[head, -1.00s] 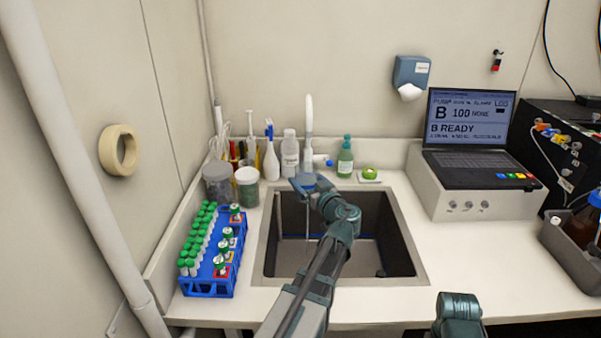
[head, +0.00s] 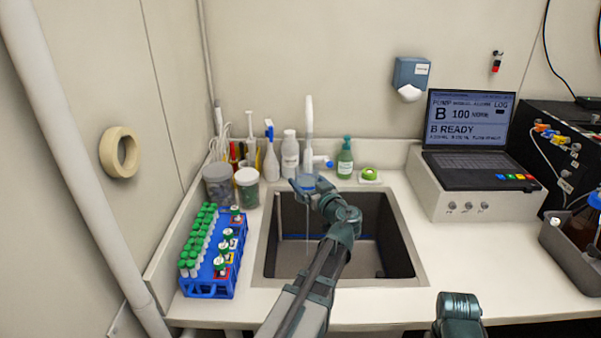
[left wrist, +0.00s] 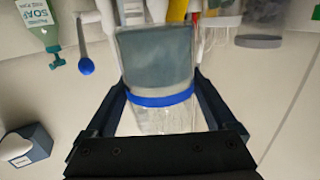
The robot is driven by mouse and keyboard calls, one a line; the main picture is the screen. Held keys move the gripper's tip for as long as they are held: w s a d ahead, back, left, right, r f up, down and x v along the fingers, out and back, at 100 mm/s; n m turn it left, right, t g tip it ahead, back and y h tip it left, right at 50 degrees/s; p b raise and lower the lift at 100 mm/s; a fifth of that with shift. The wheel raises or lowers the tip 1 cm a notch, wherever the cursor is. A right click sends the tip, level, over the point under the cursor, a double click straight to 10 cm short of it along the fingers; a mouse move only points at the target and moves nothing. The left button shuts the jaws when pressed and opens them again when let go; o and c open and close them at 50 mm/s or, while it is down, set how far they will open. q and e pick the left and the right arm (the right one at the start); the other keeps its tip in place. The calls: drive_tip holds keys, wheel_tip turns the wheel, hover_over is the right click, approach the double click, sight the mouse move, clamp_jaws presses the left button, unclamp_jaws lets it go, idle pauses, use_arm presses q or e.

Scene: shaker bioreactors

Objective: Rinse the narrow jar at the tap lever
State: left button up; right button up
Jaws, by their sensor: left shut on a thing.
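My left gripper (head: 310,190) is shut on the narrow jar (head: 307,181), a clear vessel with a blue band. It holds the jar over the sink (head: 420,270), in front of the white tap (head: 309,118). In the left wrist view the jar (left wrist: 155,60) sits between both dark fingers (left wrist: 165,110), and the scene there appears upside down. The tap lever (head: 322,162) has a blue tip, which also shows in the left wrist view (left wrist: 87,67). A thin pale vertical streak below the jar looks like water.
A blue rack (head: 207,288) of green-capped tubes stands left of the sink. Lidded jars (head: 247,188), bottles (head: 290,153) and a green soap bottle (head: 345,160) line the back. A laptop (head: 470,120) stands on a box at right.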

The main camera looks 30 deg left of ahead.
sight(306, 178)
use_arm(q)
drive_tip(key=shift+s+d+r+p, duration=0.65)
drive_tip(key=shift+s+r+p, duration=0.2)
drive_tip(key=shift+s+r, duration=0.1)
drive_tip(key=shift+s+d+r+p, duration=0.65)
drive_tip(key=shift+s+r+p, duration=0.15)
drive_tip(key=shift+s+r, duration=0.1)
drive_tip(key=shift+w+f, duration=0.1)
